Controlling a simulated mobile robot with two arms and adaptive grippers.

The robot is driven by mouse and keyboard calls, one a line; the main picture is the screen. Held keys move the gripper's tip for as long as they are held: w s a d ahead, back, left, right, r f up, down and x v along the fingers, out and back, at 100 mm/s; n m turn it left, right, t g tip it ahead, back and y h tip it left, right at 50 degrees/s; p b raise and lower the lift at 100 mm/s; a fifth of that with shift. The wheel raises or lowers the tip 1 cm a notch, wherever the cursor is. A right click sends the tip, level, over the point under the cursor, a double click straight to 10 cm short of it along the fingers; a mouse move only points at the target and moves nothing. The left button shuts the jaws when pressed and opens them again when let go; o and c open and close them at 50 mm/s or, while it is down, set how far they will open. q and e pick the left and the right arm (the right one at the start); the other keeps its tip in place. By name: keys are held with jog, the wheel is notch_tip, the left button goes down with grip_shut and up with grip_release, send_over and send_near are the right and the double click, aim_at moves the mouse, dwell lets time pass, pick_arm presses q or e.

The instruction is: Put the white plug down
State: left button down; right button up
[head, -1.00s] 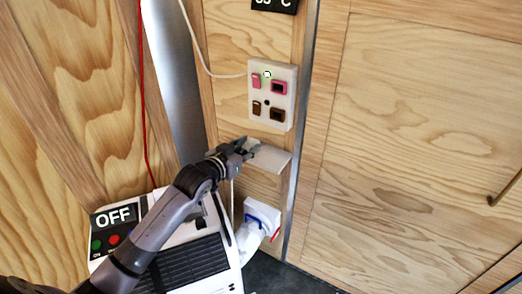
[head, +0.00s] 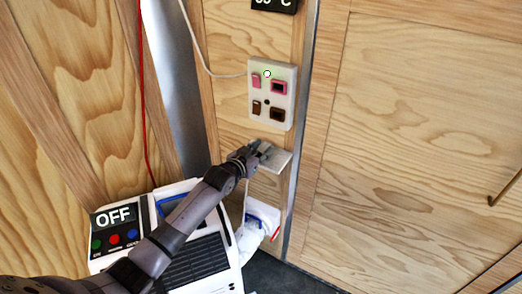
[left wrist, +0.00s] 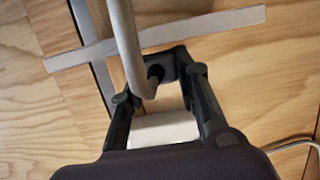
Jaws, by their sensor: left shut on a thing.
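The white plug (left wrist: 165,127) shows in the left wrist view as a pale block between the fingers of my left gripper (left wrist: 165,90). A pale cord (left wrist: 127,45) curves down close to it. In the head view my left gripper (head: 262,152) is at the small pale shelf (head: 280,161) under the socket panel. The gripper is shut on the plug, which the fingers mostly hide there. I cannot tell whether the plug touches the shelf. A thin white cord (head: 246,200) hangs below the gripper. My right gripper is not in view.
The socket panel (head: 290,98) with red and brown fittings is on the wooden wall just above the shelf. A white machine (head: 222,272) showing OFF stands below my left arm. A white fitting (head: 262,213) is under the shelf. A closed wooden door (head: 420,130) is at right.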

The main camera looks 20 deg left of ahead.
pick_arm(q)
jog(key=shift+f+b, duration=0.3)
jog(key=shift+f, duration=0.25)
jog(key=c, duration=1.4)
grip_release()
jog(key=shift+s+f, duration=0.1)
jog(key=shift+f, duration=0.05)
jog(key=shift+o, duration=0.9)
jog(key=shift+f, duration=0.1)
jog(key=shift+r, duration=0.3)
jog(key=r+p+v, duration=0.1)
jog(key=v, duration=1.1)
